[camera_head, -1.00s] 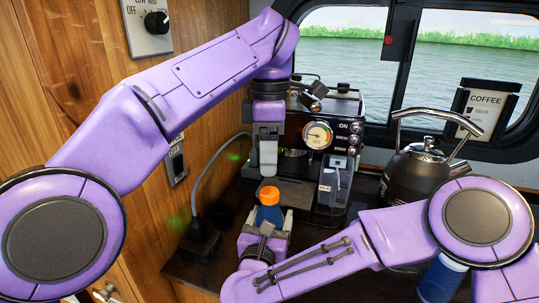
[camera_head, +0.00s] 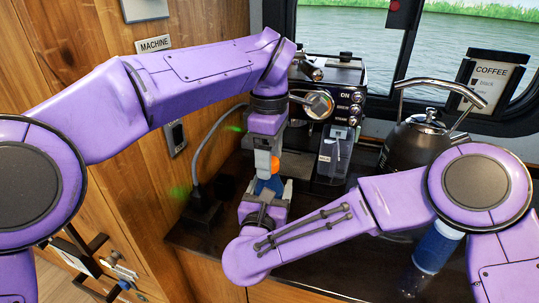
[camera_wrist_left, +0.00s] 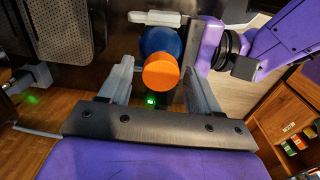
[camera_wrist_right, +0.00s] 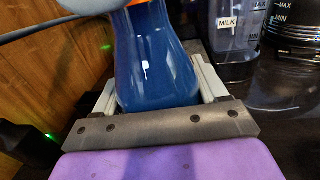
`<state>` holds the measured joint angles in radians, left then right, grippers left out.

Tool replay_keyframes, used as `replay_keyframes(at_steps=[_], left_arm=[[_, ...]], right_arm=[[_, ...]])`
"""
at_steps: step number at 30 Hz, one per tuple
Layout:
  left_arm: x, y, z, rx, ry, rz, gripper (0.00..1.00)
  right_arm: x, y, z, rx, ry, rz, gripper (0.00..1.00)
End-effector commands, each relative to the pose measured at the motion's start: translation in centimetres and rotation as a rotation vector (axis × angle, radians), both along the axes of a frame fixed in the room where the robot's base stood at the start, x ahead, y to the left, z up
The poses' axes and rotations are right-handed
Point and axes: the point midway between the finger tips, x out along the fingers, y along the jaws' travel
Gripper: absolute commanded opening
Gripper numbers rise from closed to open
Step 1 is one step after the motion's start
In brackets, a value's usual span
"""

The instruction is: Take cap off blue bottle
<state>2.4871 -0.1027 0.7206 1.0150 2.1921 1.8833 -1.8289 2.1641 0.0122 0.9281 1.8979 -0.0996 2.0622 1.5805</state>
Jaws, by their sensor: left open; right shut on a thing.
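The blue bottle (camera_wrist_right: 155,60) stands upright between the fingers of my right gripper (camera_head: 266,192), which is shut on its body. Its orange cap (camera_wrist_left: 161,74) is on top and faces the left wrist camera. The cap also shows in the head view (camera_head: 275,164), partly hidden behind a finger of my left gripper. My left gripper (camera_wrist_left: 155,90) is open above the bottle, pointing down, with its fingers on either side of the cap and apart from it. In the right wrist view, a pale left finger end shows at the top beside a sliver of orange.
An espresso machine (camera_head: 345,92) stands behind the bottle, with a milk container (camera_head: 333,160) at its front. A dark kettle (camera_head: 415,143) is to the right. Another blue container (camera_head: 437,247) stands at the front right. A wooden wall with a cable is on the left.

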Motion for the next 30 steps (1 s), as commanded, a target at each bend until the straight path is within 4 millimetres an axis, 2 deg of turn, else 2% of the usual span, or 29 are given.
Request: replay_keyframes(at_steps=[2,3,5,6,8,14,17,20,30], left_arm=[[0.0,0.01,0.02,0.0,0.0,0.0,0.63],[0.0,0.01,0.02,0.0,0.0,0.0,0.56],[0.0,0.01,0.03,0.0,0.0,0.0,0.37],[0.0,0.01,0.03,0.0,0.0,0.0,0.24],[0.02,0.02,0.03,0.0,0.0,0.0,0.05],[0.03,0.02,0.04,0.0,0.0,0.018,0.05],[0.05,0.07,0.03,-0.001,0.0,0.136,0.05],[0.04,0.04,0.06,-0.002,0.001,0.377,0.05],[0.04,0.05,0.14,-0.002,0.0,1.406,0.05]], right_arm=[[0.02,0.01,0.06,0.001,-0.001,0.0,0.0],[0.02,0.01,0.06,0.001,-0.001,0.0,0.0],[0.02,0.01,0.06,0.001,-0.001,0.0,0.0],[0.02,0.02,0.06,0.001,-0.001,0.0,0.0],[0.01,0.02,0.07,0.001,-0.001,0.001,0.0],[0.0,0.04,0.07,0.001,-0.001,0.001,0.0],[-0.01,0.05,0.07,0.001,-0.001,0.002,0.0],[-0.02,0.07,0.08,0.001,-0.002,0.002,0.0],[-0.04,0.1,0.08,0.001,-0.002,0.003,0.0]])
